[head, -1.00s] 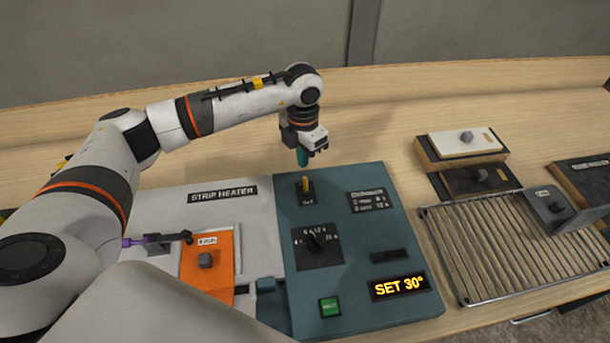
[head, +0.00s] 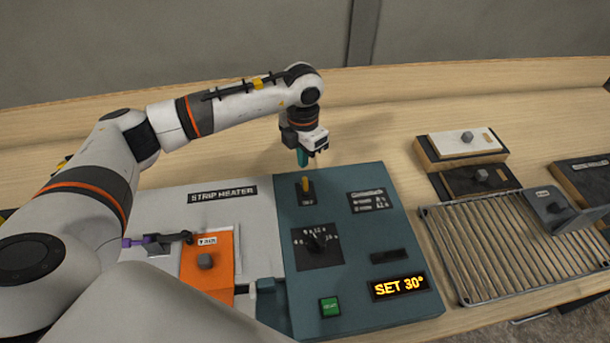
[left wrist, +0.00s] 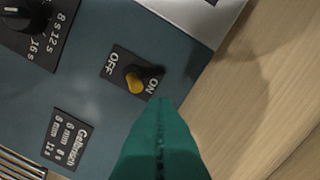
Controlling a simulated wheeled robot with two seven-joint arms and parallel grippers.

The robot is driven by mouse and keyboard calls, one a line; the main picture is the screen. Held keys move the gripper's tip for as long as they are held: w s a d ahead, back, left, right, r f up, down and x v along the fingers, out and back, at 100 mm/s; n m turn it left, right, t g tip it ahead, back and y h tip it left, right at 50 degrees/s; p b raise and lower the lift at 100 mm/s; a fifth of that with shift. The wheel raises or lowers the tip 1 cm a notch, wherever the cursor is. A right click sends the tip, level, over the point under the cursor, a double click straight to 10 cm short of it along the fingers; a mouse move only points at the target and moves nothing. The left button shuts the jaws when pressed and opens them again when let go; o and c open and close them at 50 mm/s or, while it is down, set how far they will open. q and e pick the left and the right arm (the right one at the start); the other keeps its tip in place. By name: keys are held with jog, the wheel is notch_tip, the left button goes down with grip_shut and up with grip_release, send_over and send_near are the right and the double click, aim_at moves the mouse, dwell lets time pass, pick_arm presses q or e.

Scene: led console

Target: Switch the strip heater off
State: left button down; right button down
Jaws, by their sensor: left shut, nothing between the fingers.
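The strip heater is a teal control box (head: 350,275) beside a pale panel lettered STRIP HEATER (head: 222,194). Its yellow-tipped toggle switch (head: 305,185) stands near the box's back left corner. In the left wrist view the toggle (left wrist: 135,84) sits on a black plate between the words OFF and ON; which way it leans I cannot tell. The display (head: 398,287) reads SET 30°. My left gripper (head: 303,160) points down just behind the toggle. Its teal fingers (left wrist: 160,104) are shut and empty, near the ON side, apparently not touching the lever. My right gripper is not in view.
The box also carries a black dial (head: 317,243) and a green button (head: 330,306). An orange plate with a grey knob (head: 205,260) lies left of it. A wire rack (head: 510,245) and knobbed blocks (head: 468,142) stand right. Bare wood lies behind the box.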

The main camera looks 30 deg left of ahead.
aim_at(305, 178)
pick_arm(q)
jog(key=shift+f, duration=0.2)
dwell(0.4)
jog(key=shift+f+b, duration=1.25)
jog(key=shift+b, duration=0.1)
jog(key=shift+f, duration=0.1)
jog(key=shift+s+d, duration=0.1)
jog(key=shift+s+d, duration=0.75)
jog(key=shift+s, duration=0.2)
notch_tip(305, 178, up, 7)
jog(key=p, duration=0.4)
jog(key=shift+w+a, duration=0.3)
jog(key=shift+w, duration=0.05)
